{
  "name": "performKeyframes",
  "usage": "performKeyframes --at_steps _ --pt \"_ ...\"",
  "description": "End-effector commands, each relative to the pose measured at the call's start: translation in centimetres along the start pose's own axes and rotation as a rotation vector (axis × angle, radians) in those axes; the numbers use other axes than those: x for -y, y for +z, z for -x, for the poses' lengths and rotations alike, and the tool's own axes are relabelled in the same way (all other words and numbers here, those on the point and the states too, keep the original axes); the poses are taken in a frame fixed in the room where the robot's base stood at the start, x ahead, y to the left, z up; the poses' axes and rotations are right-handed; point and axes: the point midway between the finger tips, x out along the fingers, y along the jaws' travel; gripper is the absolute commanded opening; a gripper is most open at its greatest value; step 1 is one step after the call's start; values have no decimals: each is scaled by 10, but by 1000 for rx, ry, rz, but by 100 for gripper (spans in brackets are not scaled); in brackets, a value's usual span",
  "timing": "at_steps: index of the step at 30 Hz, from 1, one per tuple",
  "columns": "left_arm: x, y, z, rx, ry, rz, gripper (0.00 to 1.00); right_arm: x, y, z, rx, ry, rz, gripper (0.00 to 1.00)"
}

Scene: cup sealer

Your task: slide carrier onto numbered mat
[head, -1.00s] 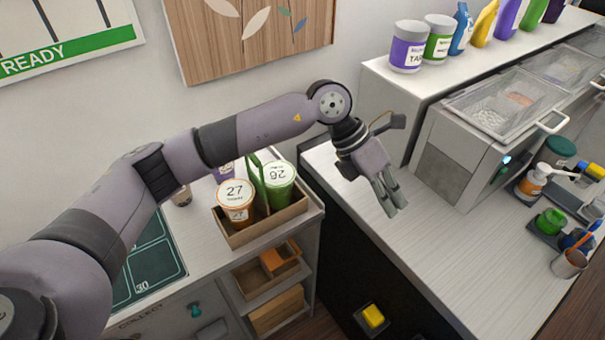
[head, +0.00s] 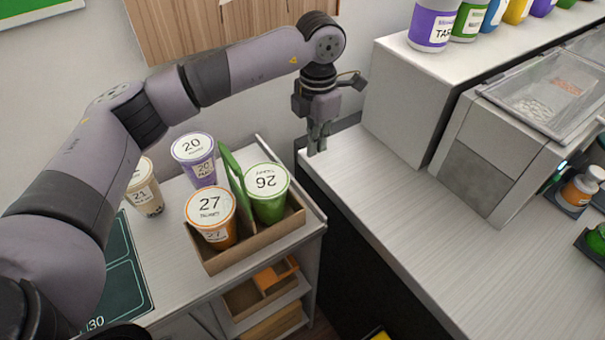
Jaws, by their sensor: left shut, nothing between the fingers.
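The brown cardboard carrier (head: 268,242) stands on the left counter near its right edge. It has a green upright divider (head: 238,188). An orange cup marked 27 (head: 211,217) and a green cup marked 26 (head: 267,194) stand in it. The dark green numbered mat (head: 120,273) lies left of the carrier, partly hidden by my left arm; a 30 shows at its front corner. My left gripper (head: 317,146) is shut and empty, pointing down, above and right of the carrier by the counter on the right. My right gripper is not in view.
A purple cup marked 20 (head: 194,158) stands behind the carrier. A cup marked 21 (head: 144,188) stands by the mat's back edge. A grey machine (head: 497,165) and a shelf of bottles stand at right. The right counter's front (head: 400,215) is clear.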

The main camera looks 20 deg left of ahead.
Motion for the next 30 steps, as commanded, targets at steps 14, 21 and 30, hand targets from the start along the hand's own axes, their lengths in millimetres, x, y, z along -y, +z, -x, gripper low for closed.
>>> performKeyframes --at_steps 14,21,30 --pt "1 -1 -77 -6 -4 0 0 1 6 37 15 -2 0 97" --pt "0 -23 -94 -2 -1 -1 0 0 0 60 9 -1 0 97" --pt "0 -40 -98 0 -2 0 0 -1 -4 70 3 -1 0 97"
